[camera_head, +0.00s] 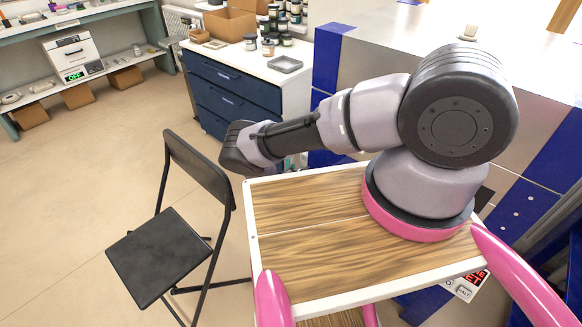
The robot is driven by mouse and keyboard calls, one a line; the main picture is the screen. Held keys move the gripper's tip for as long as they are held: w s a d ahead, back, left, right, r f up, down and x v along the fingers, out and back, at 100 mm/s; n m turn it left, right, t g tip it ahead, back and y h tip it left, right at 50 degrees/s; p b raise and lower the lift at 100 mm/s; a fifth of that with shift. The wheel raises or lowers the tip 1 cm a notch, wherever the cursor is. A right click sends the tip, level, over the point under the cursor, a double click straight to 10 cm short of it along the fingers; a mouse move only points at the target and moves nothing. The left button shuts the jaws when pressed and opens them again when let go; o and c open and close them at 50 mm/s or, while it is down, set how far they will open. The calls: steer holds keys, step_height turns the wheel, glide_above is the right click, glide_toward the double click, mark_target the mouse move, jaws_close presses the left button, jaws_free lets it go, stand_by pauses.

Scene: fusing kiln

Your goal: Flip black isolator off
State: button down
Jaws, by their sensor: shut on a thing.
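I cannot make out a black isolator in the head view. My arm stands on a wood-topped surface and reaches left, ending in view at a dark joint. My gripper is not visible, so what its jaws hold is hidden. A small white control panel (464,289) with red lit text shows low at the right, partly hidden behind the wood-topped surface. A white box-shaped unit (72,54) with a green lit display that seems to read OFF stands on the far left bench.
A black folding chair (160,254) stands on the floor at left. A blue drawer cabinet (226,92) with jars and cardboard boxes on top stands behind my arm. A large metal-and-blue cabinet (375,58) fills the right. Open floor lies at left.

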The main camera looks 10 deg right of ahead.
steer(key=shift+w+r+m+t, duration=0.1)
steer(key=shift+r+m+t, duration=1.45)
steer(key=shift+m+t, duration=0.35)
steer(key=c, duration=0.9)
jaws_free()
steer(key=shift+a+r, duration=0.1)
steer(key=shift+r, duration=0.05)
